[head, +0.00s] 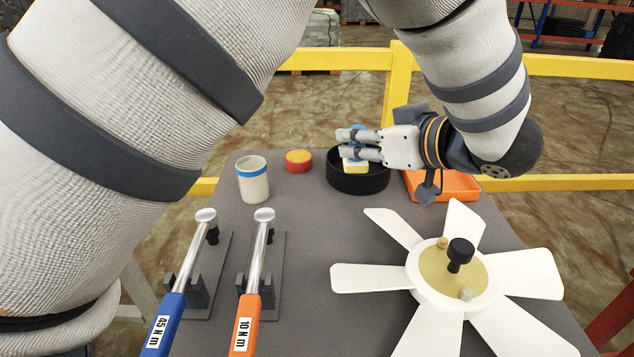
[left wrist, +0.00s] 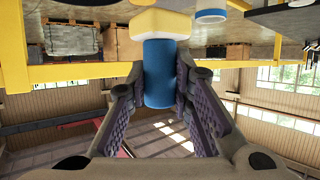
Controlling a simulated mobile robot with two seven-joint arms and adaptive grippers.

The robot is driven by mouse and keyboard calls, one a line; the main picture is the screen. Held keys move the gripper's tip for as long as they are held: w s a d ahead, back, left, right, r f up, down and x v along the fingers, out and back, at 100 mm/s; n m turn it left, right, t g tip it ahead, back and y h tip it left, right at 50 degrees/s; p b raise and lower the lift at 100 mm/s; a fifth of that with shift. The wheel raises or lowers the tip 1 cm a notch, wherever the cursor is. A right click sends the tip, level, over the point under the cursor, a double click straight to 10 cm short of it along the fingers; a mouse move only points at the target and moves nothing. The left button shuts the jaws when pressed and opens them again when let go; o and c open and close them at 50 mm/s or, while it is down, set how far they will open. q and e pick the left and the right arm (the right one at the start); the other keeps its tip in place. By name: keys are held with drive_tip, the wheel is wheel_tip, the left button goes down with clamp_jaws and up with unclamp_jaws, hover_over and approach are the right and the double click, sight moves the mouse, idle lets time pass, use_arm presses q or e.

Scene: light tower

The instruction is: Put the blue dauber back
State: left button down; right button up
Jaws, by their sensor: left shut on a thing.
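The blue dauber (left wrist: 158,75) has a blue cylindrical handle and a pale yellow sponge end (left wrist: 160,24). My left gripper (head: 360,145) is shut on its handle, with the fingers pointing left in the head view. The blue top of the dauber (head: 357,129) shows above the fingers and the sponge shows below them. The dauber is roughly upright over the black round bowl (head: 357,184), its sponge within the bowl's outline. I cannot tell whether it touches the bowl's inside. A white cup with a blue band (head: 253,182) stands to the left. My right gripper is not in view.
A red and yellow round piece (head: 298,160) lies between cup and bowl. An orange tray (head: 462,187) is right of the bowl. A white-bladed fan (head: 440,280) fills the front right. Two torque wrenches (head: 182,262) (head: 254,270) rest on stands at front left. Yellow rails (head: 560,66) stand behind.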

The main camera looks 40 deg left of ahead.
use_arm(q)
drive_tip(key=a+f, duration=0.3)
drive_tip(key=a, duration=0.1)
drive_tip(key=a+f, duration=0.3)
drive_tip(key=a, duration=0.1)
drive_tip(key=a+f, duration=0.3)
drive_tip(key=a, duration=0.1)
drive_tip(key=shift+w+a+b, duration=0.35)
drive_tip(key=shift+w, duration=0.05)
drive_tip(key=shift+a+f, duration=0.2)
drive_tip(key=shift+f, duration=0.75)
drive_tip(key=shift+a+f, duration=0.2)
drive_tip(key=shift+f, duration=0.7)
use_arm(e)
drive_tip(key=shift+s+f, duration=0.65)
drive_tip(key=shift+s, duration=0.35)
use_arm(q)
drive_tip(key=shift+f, duration=0.15)
drive_tip(key=c, duration=1.4)
unclamp_jaws()
